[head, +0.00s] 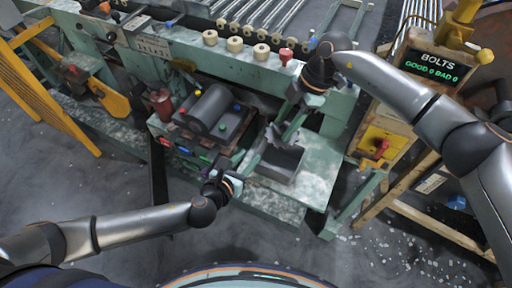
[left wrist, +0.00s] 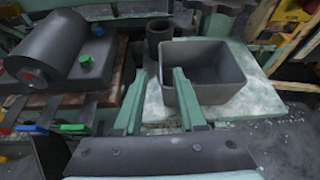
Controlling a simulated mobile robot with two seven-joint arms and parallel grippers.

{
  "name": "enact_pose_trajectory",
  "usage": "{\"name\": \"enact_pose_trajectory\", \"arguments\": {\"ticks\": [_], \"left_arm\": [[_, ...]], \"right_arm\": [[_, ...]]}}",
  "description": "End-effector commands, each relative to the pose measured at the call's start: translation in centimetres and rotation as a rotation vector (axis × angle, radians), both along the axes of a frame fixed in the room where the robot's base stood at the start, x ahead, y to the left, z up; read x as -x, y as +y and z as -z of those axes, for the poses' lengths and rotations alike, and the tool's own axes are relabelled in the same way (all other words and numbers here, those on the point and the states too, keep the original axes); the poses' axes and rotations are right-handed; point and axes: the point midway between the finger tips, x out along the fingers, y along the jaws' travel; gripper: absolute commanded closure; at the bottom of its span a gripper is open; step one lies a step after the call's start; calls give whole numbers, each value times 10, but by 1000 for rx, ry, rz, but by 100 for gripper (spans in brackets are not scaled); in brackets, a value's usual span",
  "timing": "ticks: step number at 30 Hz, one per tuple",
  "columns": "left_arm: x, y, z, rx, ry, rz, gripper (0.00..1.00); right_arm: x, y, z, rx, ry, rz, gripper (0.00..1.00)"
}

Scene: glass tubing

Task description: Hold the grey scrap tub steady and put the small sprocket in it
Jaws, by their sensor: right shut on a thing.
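The grey scrap tub (head: 284,165) is an open box on the pale green bench top; it also shows in the left wrist view (left wrist: 225,93). My left gripper (head: 256,157) is at the tub's left side with its fingers apart. In the left wrist view one finger lies left of the tub and the other overlaps its left wall; I cannot tell whether either touches. My right gripper (head: 289,133) is above the tub's far side, shut on the small sprocket (head: 273,134), a dark grey toothed piece. The fingers partly hide the sprocket.
A dark motor-like cylinder (head: 209,107) with coloured knobs stands left of the tub. A dark round cup (left wrist: 158,33) stands behind the tub's left corner. The roller machine (head: 235,45) runs behind. The bench top is bare right of the tub (head: 322,165).

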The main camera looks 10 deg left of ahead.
Motion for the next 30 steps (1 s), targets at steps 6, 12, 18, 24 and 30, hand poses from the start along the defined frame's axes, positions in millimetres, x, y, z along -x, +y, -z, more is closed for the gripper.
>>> {"name": "enact_pose_trajectory", "arguments": {"ticks": [6, 12, 18, 24, 30], "left_arm": [[-35, -13, 15, 2, 1, -1, 60], [-57, -20, 24, 2, 1, -2, 60], [-67, -24, 29, 3, 2, -1, 60], [-69, -25, 30, 4, 2, -1, 60], [-69, -24, 30, 3, 3, 0, 68]], "right_arm": [[0, 0, -1, -1, -1, -1, 100], [0, 0, -1, -1, -1, -1, 100], [0, 0, -1, -1, -1, -1, 100], [0, 0, -1, -1, -1, -1, 100], [0, 0, -1, -1, -1, -1, 100]]}}
